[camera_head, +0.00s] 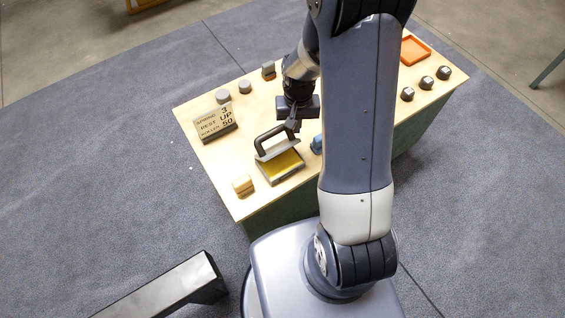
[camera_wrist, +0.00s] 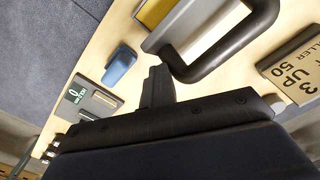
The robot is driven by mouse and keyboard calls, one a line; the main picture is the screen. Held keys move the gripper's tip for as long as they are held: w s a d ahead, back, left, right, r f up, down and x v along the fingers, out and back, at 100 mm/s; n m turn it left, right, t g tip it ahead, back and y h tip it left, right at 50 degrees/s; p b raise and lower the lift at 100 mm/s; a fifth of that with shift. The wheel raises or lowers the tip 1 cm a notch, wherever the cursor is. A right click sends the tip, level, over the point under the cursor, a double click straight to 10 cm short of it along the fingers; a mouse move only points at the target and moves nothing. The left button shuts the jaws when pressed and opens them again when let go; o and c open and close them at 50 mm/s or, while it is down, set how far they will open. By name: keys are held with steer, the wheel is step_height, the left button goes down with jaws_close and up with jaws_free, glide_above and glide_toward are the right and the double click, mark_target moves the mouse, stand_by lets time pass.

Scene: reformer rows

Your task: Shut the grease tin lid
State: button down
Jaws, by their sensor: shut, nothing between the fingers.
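The grease tin (camera_head: 283,170) sits near the front edge of the wooden table, its yellow inside showing. Its grey lid (camera_head: 279,152) stands raised at the far side of the yellow, with a dark loop handle (camera_head: 262,140) on it. In the wrist view the lid (camera_wrist: 190,22) and the dark handle (camera_wrist: 245,42) are at the top, with a yellow strip (camera_wrist: 154,12) of the tin beyond. My gripper (camera_head: 294,133) is shut and empty, just by the handle's right end; whether it touches is unclear. Its fingers also show in the wrist view (camera_wrist: 157,82).
A lettered sign (camera_head: 214,123) stands left of the tin, and a tan block (camera_head: 243,184) lies front left. A blue object (camera_wrist: 120,65) and a small display unit (camera_wrist: 92,100) are close by. Several grey knobs and an orange tray (camera_head: 415,50) line the table. My arm hides its middle.

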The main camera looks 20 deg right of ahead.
steer(key=shift+a+f, duration=0.25)
steer(key=shift+f, duration=0.2)
steer(key=shift+w+a+r+p, duration=0.1)
steer(key=shift+w+r+p, duration=0.05)
steer(key=shift+r+p, duration=0.35)
steer(key=shift+w+r+p, duration=0.15)
steer(key=shift+r+p, duration=0.3)
step_height(320, 180, up, 6)
steer(key=p, duration=0.4)
steer(key=shift+r, duration=0.2)
